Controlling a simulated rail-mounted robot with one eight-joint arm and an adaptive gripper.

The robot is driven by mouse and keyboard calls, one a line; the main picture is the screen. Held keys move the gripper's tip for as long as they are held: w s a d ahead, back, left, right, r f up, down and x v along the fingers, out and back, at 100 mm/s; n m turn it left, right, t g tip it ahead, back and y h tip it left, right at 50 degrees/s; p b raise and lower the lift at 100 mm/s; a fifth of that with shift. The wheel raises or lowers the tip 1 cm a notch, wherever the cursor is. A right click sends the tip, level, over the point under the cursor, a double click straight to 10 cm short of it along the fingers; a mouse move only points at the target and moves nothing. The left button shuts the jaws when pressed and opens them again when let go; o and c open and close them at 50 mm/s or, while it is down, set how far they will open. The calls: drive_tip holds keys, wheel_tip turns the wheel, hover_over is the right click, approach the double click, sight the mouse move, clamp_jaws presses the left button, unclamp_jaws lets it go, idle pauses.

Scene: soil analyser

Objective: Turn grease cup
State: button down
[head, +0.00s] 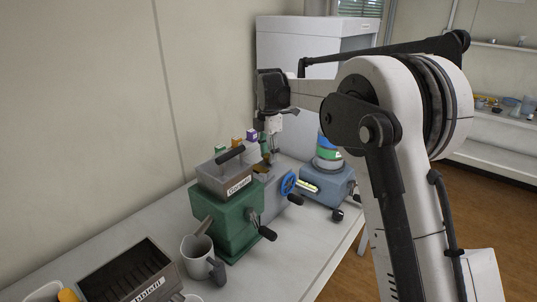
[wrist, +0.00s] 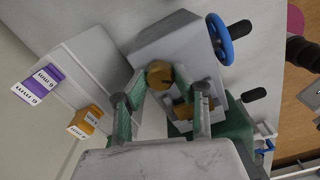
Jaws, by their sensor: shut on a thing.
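The grease cup (wrist: 159,73), a round brass-coloured knob, sits on the grey machine (wrist: 170,42) in the middle of the wrist view. My gripper (wrist: 161,78) is shut on it, with one green finger on either side of the knob. The fingers hide part of its sides. The cup is too small and covered to make out there.
A blue handwheel (head: 288,184) and black-handled cranks stand on the machines' front side. The green machine (head: 228,222) carries a labelled grey box (head: 216,180). A metal jug (head: 196,254) stands in front.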

sight(268, 155)
drive_tip(key=n, duration=0.5)
drive_tip(key=shift+n, duration=0.3)
idle(0.4)
drive_tip(key=c, duration=1.4)
unclamp_jaws()
wheel_tip(268, 155, up, 12)
drive_tip(key=shift+d, duration=0.1)
